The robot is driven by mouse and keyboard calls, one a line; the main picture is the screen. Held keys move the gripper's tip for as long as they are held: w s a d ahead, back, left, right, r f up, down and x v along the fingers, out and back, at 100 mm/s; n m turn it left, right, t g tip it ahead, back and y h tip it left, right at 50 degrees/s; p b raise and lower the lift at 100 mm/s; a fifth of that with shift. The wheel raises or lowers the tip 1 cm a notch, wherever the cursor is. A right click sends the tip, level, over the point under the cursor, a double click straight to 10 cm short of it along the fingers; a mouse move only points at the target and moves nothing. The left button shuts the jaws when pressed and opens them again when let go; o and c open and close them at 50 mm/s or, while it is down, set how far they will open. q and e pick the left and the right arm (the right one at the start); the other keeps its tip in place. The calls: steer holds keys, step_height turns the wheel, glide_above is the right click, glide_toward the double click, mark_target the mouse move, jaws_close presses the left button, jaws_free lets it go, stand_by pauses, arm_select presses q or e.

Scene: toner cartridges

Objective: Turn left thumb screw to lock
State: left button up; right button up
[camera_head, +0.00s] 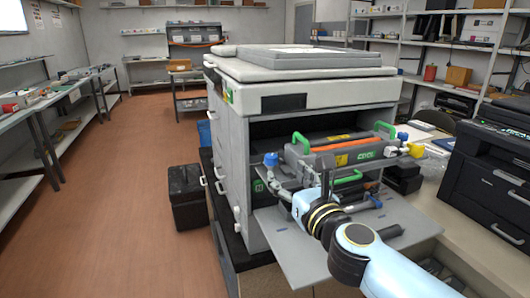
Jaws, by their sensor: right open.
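A blue knob (270,158), which looks like the left thumb screw, sits at the left front end of the toner unit in the open copier (243,150). The toner cartridge (342,160) has green handles, an orange strip and yellow labels. My right gripper (298,181) is open in front of the left part of the unit, below and to the right of the blue knob. Its fingertips are small and overlap the metal parts behind, so I cannot tell if they touch anything. My left gripper is not in view.
The copier's front door (290,262) is folded down like a shelf under my right arm. A second blue knob (402,136) and a yellow part (416,150) are at the unit's right end. A black printer (490,175) stands at right. A black bin (186,197) stands left.

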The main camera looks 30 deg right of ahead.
mark_target(273, 159)
steer(key=x, duration=1)
steer(key=shift+w, duration=0.25)
steer(key=shift+c, duration=0.4)
jaws_close()
